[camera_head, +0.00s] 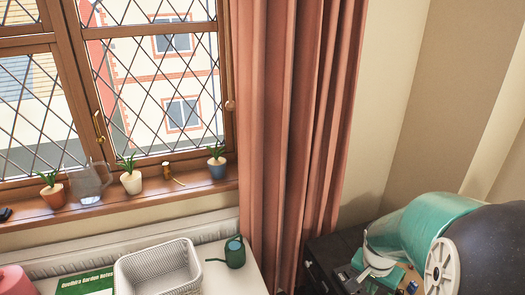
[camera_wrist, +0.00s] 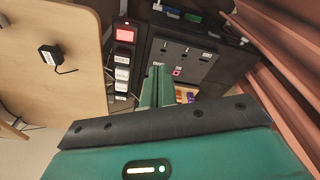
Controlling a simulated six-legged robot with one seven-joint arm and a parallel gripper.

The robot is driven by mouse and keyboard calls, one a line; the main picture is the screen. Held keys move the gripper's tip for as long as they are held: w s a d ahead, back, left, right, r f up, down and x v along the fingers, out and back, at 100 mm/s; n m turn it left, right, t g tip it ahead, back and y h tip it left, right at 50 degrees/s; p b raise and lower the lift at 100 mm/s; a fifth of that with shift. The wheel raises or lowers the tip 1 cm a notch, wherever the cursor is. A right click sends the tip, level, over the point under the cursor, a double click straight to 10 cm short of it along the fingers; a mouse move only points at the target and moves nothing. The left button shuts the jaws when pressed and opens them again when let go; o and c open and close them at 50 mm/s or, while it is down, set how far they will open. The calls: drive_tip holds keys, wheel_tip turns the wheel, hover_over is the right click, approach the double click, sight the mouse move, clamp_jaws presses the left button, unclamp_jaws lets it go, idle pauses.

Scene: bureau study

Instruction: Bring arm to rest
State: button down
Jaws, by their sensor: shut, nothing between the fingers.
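My gripper (camera_wrist: 159,74) shows in the wrist view as two green fingers side by side, closed together with nothing between them. They point toward a dark cabinet (camera_wrist: 190,52). In the head view my teal and dark arm is folded at the lower right, in front of the dark furniture in the corner. The fingertips cannot be made out there.
A power strip (camera_wrist: 123,60) with a red switch stands by a wooden panel (camera_wrist: 45,85) bearing a black adapter (camera_wrist: 50,52). A pink curtain (camera_head: 295,110) hangs near the arm. A white basket (camera_head: 158,270), green watering can (camera_head: 234,253) and sill plants (camera_head: 131,180) stand left.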

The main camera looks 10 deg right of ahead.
drive_tip(key=s+a+r+n+t+y, duration=0.1)
drive_tip(key=s+a+r+n+t, duration=0.1)
drive_tip(key=a+r+n, duration=0.3)
drive_tip(key=s+a+r+n+t+y, duration=0.1)
drive_tip(key=a+r+n, duration=0.5)
drive_tip(key=a+r, duration=0.7)
drive_tip(key=s+a+t, duration=0.1)
drive_tip(key=a, duration=0.3)
drive_tip(key=shift+a+t, duration=0.35)
drive_tip(key=shift+t, duration=0.05)
drive_tip(key=shift+s+d, duration=0.1)
drive_tip(key=shift+d, duration=0.1)
